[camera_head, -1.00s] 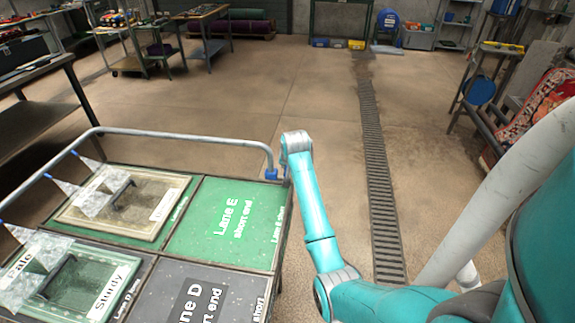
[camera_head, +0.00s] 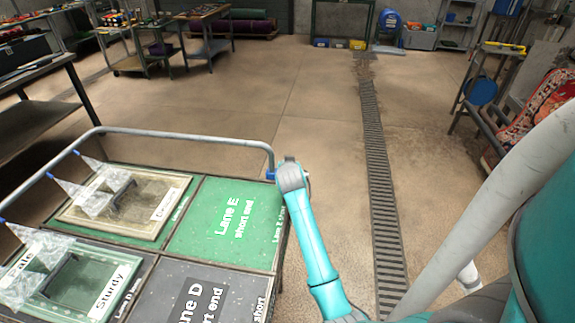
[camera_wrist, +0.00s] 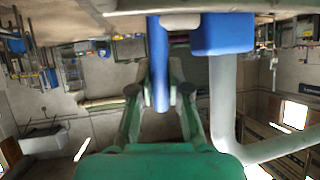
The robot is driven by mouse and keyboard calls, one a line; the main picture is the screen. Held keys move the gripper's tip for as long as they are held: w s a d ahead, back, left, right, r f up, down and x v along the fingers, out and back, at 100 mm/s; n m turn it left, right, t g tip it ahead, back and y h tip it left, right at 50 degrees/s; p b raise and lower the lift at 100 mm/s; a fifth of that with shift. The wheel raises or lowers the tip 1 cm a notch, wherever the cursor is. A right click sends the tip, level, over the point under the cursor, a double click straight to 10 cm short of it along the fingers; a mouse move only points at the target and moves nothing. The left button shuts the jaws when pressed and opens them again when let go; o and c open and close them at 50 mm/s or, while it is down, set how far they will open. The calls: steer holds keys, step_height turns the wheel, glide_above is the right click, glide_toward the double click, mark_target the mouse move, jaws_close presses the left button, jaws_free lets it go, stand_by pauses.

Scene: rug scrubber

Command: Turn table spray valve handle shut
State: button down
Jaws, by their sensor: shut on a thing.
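The blue valve handle (camera_wrist: 158,70) is a straight lever in the upper middle of the wrist view. My gripper (camera_wrist: 161,88) has a finger on each side of it and is shut on it. The blue valve body (camera_wrist: 222,34) is beside the handle, on a grey pipe (camera_wrist: 224,100). In the head view a small blue piece (camera_head: 270,174) shows at the table rail's right end, beside my wrist. My fingers are hidden there by my wrist link.
A floor drain grate (camera_head: 378,190) lies to the right. Open floor lies beyond.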

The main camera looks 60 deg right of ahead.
steer(key=c, duration=1.1)
jaws_free()
steer(key=v, duration=1.2)
